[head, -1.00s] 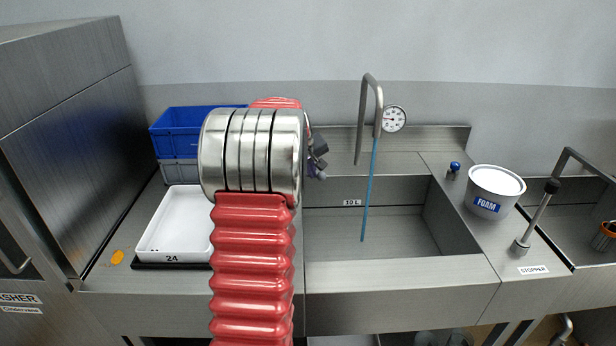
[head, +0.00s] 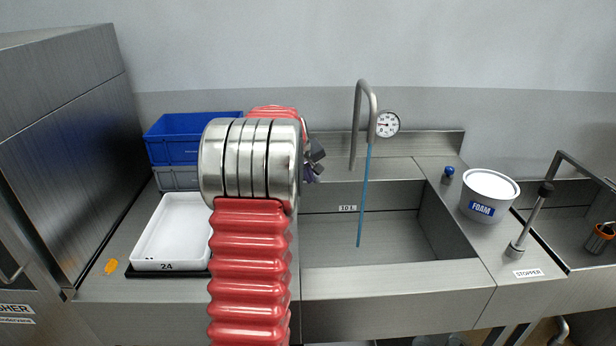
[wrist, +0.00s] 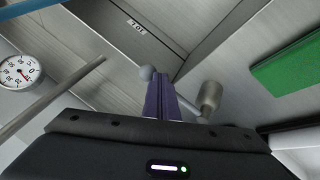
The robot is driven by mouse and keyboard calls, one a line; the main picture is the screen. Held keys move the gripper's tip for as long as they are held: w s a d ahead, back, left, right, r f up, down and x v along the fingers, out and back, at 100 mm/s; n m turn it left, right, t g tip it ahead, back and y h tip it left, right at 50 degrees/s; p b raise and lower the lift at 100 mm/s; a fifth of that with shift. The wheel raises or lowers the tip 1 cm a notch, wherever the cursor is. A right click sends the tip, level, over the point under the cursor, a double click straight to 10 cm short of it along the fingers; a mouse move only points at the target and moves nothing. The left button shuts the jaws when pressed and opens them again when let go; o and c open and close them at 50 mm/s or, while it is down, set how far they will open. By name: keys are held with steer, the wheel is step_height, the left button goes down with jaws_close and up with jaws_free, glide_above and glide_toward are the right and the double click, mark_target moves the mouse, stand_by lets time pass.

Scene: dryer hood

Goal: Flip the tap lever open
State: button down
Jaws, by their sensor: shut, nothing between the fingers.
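The tap's grey spout (head: 357,115) arches over the sink, and a thin blue strip (head: 365,195) runs from its mouth into the basin. In the head view my gripper (head: 313,170) is mostly hidden behind my red arm.
The sink (head: 400,277) has a round gauge (head: 386,124) behind it. A white tray (head: 172,232) and a blue crate (head: 185,137) stand left. A FOAM tub (head: 489,190) and a stopper handle (head: 532,220) stand right. A green slab (wrist: 288,68) shows in the wrist view.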

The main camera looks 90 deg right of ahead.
steer(key=s+a+r, duration=0.4)
steer(key=a+r, duration=0.3)
steer(key=r, duration=0.2)
steer(key=shift+s+a+r, duration=0.15)
steer(key=shift+s+a, duration=0.05)
steer(key=shift+w, duration=0.1)
stand_by(0.7)
